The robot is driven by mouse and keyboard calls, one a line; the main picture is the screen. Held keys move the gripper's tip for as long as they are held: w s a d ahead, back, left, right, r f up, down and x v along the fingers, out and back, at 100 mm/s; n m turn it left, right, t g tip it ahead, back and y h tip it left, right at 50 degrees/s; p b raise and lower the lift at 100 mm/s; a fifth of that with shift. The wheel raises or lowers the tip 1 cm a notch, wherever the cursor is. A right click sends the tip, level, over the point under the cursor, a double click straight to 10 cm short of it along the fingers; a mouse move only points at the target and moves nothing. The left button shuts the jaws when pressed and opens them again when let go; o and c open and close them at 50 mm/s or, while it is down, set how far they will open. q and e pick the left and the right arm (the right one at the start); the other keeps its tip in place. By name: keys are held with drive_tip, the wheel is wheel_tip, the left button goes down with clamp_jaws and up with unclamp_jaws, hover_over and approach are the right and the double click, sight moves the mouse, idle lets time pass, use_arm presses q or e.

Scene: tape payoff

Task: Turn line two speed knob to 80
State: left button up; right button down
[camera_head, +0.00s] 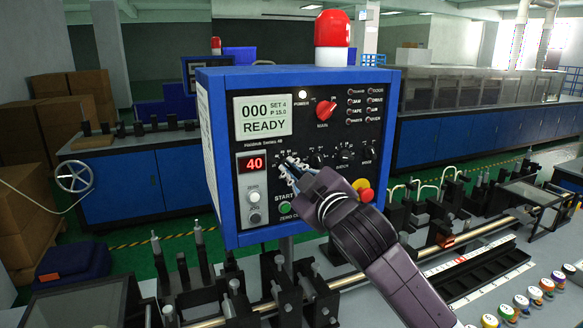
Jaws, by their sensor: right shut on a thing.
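The blue control box (228,232) stands in the middle, its black panel facing me. Its screen (263,116) reads 000, SET 4, P 15.0, READY. A small red display (255,163) reads 40. My right gripper (289,166) comes in from the lower right and is shut at a knob on the panel, just right of this display. The gripper covers most of that knob, so its pointer and label are hidden. My left gripper is not in view.
A red main switch (325,111), a green start button (285,208) and a red stop button (366,195) sit near my gripper on the panel. Rails with metal posts (445,242) run below the box. Several coloured jars (533,295) stand at lower right.

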drive_tip(key=m+p, duration=0.2)
drive_tip(key=m, duration=0.3)
drive_tip(key=shift+m, duration=0.3)
drive_tip(key=m+p, duration=0.2)
drive_tip(key=m, duration=0.3)
drive_tip(key=shift+d+m+p, duration=0.15)
drive_tip(key=shift+m+p, duration=0.15)
drive_tip(key=shift+p, duration=0.1)
drive_tip(key=c, duration=2)
unclamp_jaws()
drive_tip(key=shift+c, duration=0.2)
drive_tip(key=v, duration=1.2)
